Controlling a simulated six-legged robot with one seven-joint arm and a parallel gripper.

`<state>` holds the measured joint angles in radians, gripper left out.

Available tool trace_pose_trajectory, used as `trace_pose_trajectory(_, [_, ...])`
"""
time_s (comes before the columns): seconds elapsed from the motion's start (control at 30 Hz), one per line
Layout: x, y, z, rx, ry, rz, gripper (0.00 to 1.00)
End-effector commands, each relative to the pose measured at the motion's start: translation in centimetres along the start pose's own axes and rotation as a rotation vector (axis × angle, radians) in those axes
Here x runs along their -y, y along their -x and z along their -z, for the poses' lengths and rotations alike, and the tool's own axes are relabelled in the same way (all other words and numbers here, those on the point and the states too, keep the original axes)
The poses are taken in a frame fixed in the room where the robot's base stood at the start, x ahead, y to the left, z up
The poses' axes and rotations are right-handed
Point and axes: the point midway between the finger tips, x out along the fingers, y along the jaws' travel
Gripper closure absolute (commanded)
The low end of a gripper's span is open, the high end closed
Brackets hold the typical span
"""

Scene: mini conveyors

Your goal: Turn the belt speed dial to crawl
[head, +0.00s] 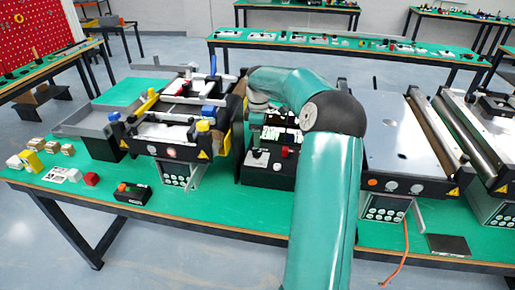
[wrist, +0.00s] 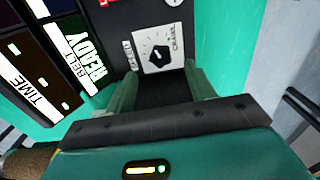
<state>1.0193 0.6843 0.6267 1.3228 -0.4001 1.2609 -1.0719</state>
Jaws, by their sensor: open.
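The belt speed dial (wrist: 158,54) is a small black angular knob on a white plate in the wrist view. The word CRAWL is printed along the plate's right side; a label on its left is hard to read. I cannot tell which mark the knob points to. My gripper (wrist: 160,78) is open and empty, with its two green fingers apart just below the dial plate in the picture. In the head view the dial's plate (head: 257,158) sits on the black control box (head: 268,178); my arm's end is partly hidden there by its own links.
Lit displays reading TIME and BELT READY (wrist: 82,52) lie left of the dial. A mini conveyor (head: 180,125) stands left of the box and another (head: 405,150) right of it. Small blocks (head: 90,179) and a black device (head: 132,194) lie on the green table.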

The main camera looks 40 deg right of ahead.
Motion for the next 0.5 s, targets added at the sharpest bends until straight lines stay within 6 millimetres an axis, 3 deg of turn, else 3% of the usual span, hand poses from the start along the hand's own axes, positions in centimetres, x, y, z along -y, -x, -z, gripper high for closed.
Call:
trace_pose_trajectory(0.2, [-0.1,-4.1,0.1,0.001,-0.001,0.001,0.46])
trace_pose_trajectory(0.5, [-0.3,-6.2,0.3,0.000,-0.001,-0.003,0.46])
